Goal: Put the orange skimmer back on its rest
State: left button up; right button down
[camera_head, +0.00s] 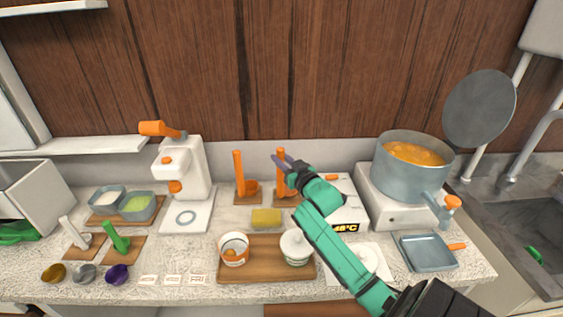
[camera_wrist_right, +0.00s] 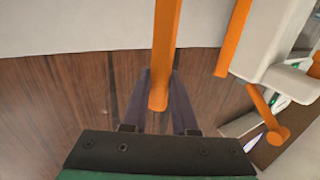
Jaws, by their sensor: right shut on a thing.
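The orange skimmer (camera_head: 281,153) shows as an upright orange handle at the back of the counter, over a small wooden rest (camera_head: 284,201). My right gripper (camera_head: 285,161) is shut on the upper part of this handle. In the right wrist view the orange handle (camera_wrist_right: 166,40) runs between the two dark fingers (camera_wrist_right: 160,78). My gripper and forearm hide part of its lower end, so I cannot tell whether it touches the rest. My left gripper is not in view.
A similar orange handle (camera_head: 238,165) stands on a wooden base just left. A yellow sponge (camera_head: 266,218) and a wooden tray (camera_head: 254,270) with two cups lie in front. A white box with a display (camera_head: 346,214) and a pot (camera_head: 405,180) stand right.

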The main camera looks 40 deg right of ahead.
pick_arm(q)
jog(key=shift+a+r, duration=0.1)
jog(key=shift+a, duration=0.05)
pick_arm(e)
jog(key=shift+a+f, duration=0.15)
jog(key=shift+f, duration=0.8)
jog(key=c, duration=0.7)
grip_release()
jog(key=shift+r, duration=0.1)
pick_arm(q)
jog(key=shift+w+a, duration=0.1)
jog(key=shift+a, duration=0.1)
pick_arm(e)
jog(key=shift+r, duration=0.15)
